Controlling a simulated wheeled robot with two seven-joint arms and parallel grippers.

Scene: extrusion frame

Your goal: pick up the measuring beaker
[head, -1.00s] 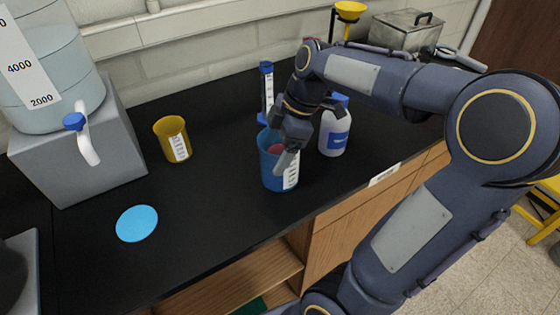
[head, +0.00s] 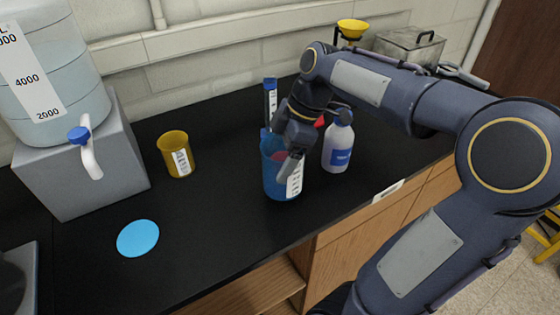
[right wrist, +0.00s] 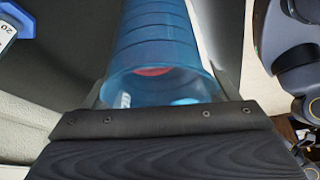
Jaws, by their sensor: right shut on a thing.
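The measuring beaker (head: 271,180) is blue and translucent, with a white graduated label, and stands upright near the counter's front edge. My right gripper (head: 290,162) is shut on its wall from above, with one finger outside by the label. In the right wrist view the beaker (right wrist: 165,50) fills the space between the two fingers (right wrist: 160,95). A reddish patch shows inside or through the beaker. I cannot clearly tell whether its base is touching the counter; it looks slightly raised. My left gripper is not in view.
A yellow beaker (head: 175,154) and a light-blue disc (head: 138,238) are to the left. A large water container (head: 45,75) stands on a grey block (head: 85,175).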

